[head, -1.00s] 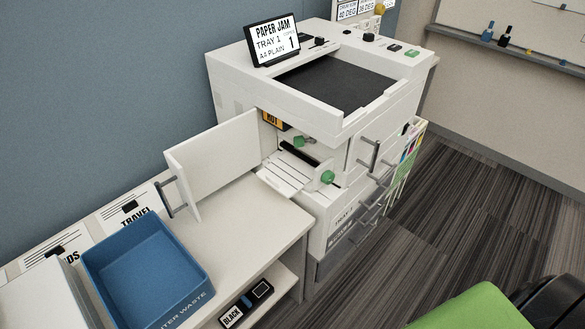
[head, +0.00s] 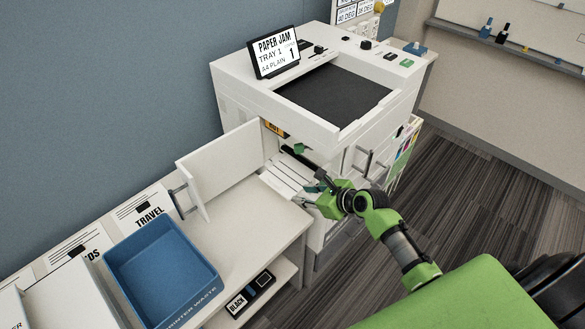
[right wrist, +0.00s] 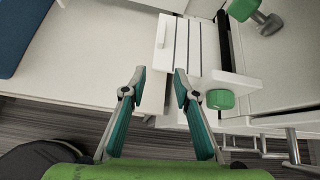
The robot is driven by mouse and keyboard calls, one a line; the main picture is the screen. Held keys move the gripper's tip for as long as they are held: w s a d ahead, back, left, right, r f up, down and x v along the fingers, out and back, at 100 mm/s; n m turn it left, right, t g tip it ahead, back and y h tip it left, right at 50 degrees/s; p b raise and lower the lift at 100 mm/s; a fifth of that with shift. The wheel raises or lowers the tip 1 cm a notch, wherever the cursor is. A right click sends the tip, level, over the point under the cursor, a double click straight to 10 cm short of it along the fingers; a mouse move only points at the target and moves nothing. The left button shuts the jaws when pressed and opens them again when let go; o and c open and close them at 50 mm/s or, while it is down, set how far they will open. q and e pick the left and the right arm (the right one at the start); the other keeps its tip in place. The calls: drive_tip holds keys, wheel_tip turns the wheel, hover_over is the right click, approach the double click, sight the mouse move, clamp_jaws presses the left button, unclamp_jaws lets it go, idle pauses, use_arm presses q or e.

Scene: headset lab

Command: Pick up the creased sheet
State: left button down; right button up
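I cannot pick out a creased sheet for certain. A white slatted plate (head: 284,178) juts from the printer's open side bay, and it also shows in the right wrist view (right wrist: 188,45). A small pale piece (right wrist: 161,33) lies at its left edge; I cannot tell whether it is paper. My right gripper (head: 316,185) is in front of the bay, near the plate. My left gripper is not in view.
The printer (head: 235,85) has its side door (head: 222,165) swung open to the left. Green knobs (right wrist: 221,98) (head: 299,148) sit by the plate. A blue waste bin (head: 160,262) stands on the white counter (head: 245,225). Drawer handles protrude at the printer's front.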

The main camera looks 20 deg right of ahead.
wheel_tip(320, 180, up, 4)
drive_tip(key=w+m, duration=0.1)
approach(275, 182)
drive_tip(key=shift+t, duration=0.3)
drive_tip(key=x, duration=0.4)
drive_tip(key=shift+f, duration=0.25)
drive_tip(key=shift+b+x, duration=0.75)
drive_tip(key=shift+x, duration=1.45)
drive_tip(key=shift+s, duration=0.1)
clamp_jaws()
